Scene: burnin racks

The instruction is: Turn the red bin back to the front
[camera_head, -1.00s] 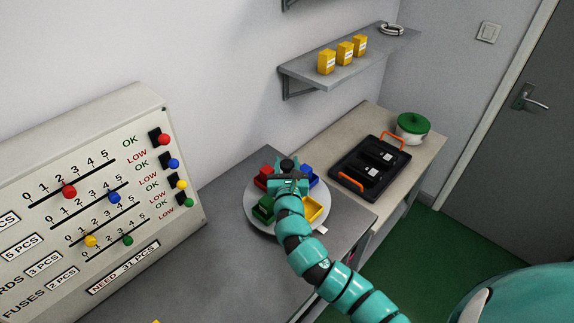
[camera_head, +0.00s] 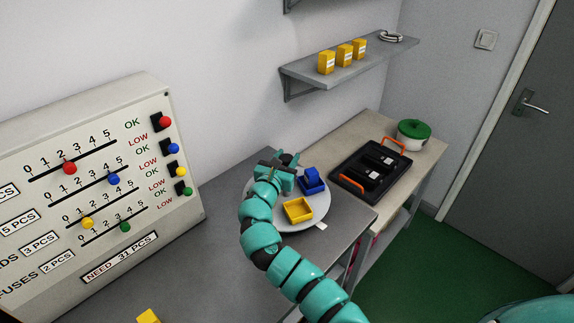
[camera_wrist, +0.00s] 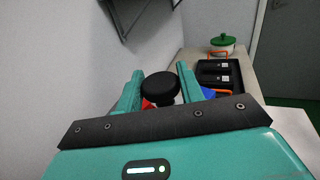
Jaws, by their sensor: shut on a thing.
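The round grey turntable (camera_head: 322,209) stands on the dark bench. Its yellow bin (camera_head: 298,210) is at the near side and its blue bin (camera_head: 312,182) at the right. My gripper (camera_head: 287,161) reaches over the turntable's far left part. In the wrist view its fingers are shut around a round black knob (camera_wrist: 160,87). The red bin (camera_wrist: 147,104) shows there only as a small red patch behind the knob; in the head view my arm hides it. The green bin is not visible.
A black tray (camera_head: 348,181) with orange handles and a green-lidded pot (camera_head: 413,132) stand on the lighter bench at right. A shelf (camera_head: 312,78) with yellow boxes is on the wall above. A slider board (camera_head: 150,200) stands at left.

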